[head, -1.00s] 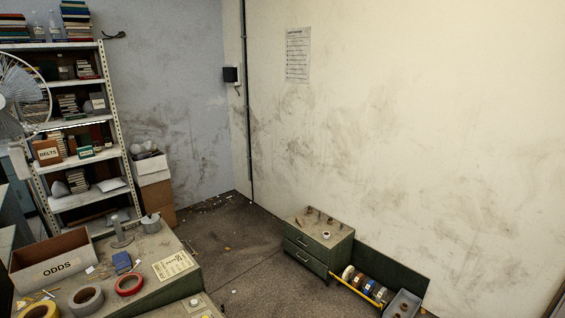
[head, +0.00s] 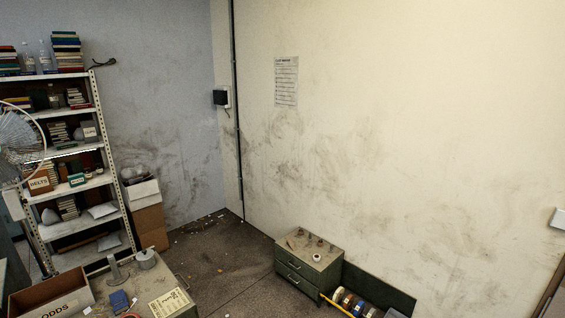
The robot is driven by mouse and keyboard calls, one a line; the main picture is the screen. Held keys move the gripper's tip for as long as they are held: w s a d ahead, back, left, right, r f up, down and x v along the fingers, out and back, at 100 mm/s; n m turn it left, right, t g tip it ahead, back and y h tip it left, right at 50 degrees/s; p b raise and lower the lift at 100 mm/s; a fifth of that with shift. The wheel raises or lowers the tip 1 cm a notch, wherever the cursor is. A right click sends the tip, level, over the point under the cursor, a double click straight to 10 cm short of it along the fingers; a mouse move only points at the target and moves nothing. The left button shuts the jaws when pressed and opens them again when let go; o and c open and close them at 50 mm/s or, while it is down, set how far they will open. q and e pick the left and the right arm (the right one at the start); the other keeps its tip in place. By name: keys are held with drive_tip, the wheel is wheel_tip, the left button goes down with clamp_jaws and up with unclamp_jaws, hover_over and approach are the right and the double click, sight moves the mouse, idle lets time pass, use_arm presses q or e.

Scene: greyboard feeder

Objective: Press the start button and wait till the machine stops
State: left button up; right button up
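I cannot make out a start button or a feeder machine in the head view. Neither of my grippers is in view. A small black box with a pale part (head: 221,98) is on the wall near the corner, too small to read. A white plate (head: 558,218) is on the wall at the right edge, partly cut off.
A bench at bottom left holds an ODDS box (head: 62,304), a blue item (head: 119,301) and a paper sheet (head: 170,303). Shelves (head: 98,170) and a fan (head: 20,140) stand left. A green drawer cabinet (head: 300,284) stands by the wall. Open floor (head: 225,262) lies between.

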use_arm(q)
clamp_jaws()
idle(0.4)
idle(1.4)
